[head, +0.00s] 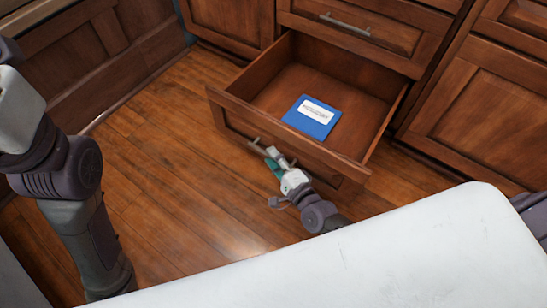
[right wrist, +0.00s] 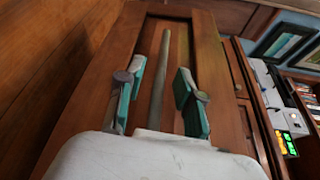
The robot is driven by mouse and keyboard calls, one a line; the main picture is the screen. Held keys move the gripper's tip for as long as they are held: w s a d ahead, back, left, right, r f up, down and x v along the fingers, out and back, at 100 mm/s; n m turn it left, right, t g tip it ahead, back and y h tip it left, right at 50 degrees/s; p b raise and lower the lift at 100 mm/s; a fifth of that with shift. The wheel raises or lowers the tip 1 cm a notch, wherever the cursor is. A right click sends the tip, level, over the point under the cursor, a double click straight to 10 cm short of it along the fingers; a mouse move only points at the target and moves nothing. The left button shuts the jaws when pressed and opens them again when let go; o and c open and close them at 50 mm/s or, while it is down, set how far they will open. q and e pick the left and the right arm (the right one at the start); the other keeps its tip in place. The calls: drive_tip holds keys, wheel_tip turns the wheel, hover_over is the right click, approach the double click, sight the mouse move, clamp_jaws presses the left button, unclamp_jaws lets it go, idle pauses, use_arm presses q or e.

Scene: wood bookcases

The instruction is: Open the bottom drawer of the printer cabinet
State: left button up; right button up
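The bottom drawer (head: 235,113) of the wood cabinet stands pulled well out in the head view, its inside open to view. A blue box or book with a white label (head: 314,113) lies in it. My right gripper (head: 277,157) is at the metal bar handle (head: 254,142) on the drawer front. In the right wrist view the handle (right wrist: 160,75) runs between the two teal-padded fingers of the gripper (right wrist: 161,68), with gaps on both sides. The fingers are open and not clamped on it. My left arm shows at the left, but its gripper is out of view.
A closed drawer with a bar handle (head: 345,25) is above the open one. Closed cabinet doors (head: 485,105) stand at the right. The wood floor (head: 165,160) left of the drawer is clear. The right wrist view shows machines with lit green displays (right wrist: 288,125) at the right.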

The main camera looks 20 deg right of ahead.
drive_tip(key=v, duration=0.7)
drive_tip(key=shift+s+d, duration=0.1)
drive_tip(key=shift+s, duration=0.05)
